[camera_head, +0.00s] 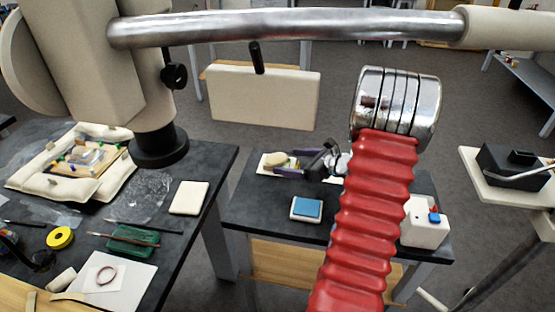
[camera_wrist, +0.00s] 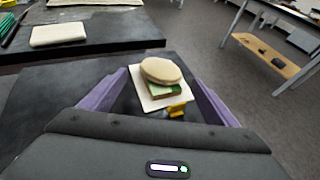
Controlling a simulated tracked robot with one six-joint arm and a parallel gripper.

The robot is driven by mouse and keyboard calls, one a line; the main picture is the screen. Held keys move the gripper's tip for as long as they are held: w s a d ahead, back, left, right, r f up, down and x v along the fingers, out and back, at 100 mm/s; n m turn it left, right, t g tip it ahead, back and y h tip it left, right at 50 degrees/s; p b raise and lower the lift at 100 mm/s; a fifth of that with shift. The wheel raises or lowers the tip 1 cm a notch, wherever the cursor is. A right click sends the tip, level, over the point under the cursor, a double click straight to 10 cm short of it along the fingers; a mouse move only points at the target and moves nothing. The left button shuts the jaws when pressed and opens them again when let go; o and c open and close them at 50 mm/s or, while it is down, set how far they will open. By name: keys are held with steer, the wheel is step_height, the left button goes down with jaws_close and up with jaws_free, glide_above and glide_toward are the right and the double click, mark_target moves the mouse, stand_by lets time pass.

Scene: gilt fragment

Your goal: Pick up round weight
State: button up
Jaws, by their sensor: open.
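The round weight is a beige, flattened disc (camera_wrist: 161,70) in the wrist view. It rests on a small green and brown block (camera_wrist: 164,89) on a white tile (camera_wrist: 145,101). In the head view the weight (camera_head: 275,159) lies near the back left of the middle dark table. My gripper (camera_wrist: 158,80) has its two purple fingers spread wide, left and right of the tile, with nothing held. In the head view my gripper (camera_head: 285,166) comes in from the right, close to the weight, partly hidden by its own fingers.
A yellow piece (camera_wrist: 177,110) sits at the tile's near side. A blue-topped white box (camera_head: 306,208) and a white container with a blue and red top (camera_head: 425,222) stand on the same table. The left bench (camera_head: 215,172) holds a pale pad (camera_head: 189,197) and several tools.

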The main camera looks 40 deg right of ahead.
mark_target(281, 159)
steer(key=shift+r+x, duration=0.2)
steer(key=shift+x, duration=2)
steer(key=shift+w, duration=0.1)
steer(key=c, duration=1.5)
steer(key=shift+r, duration=5.05)
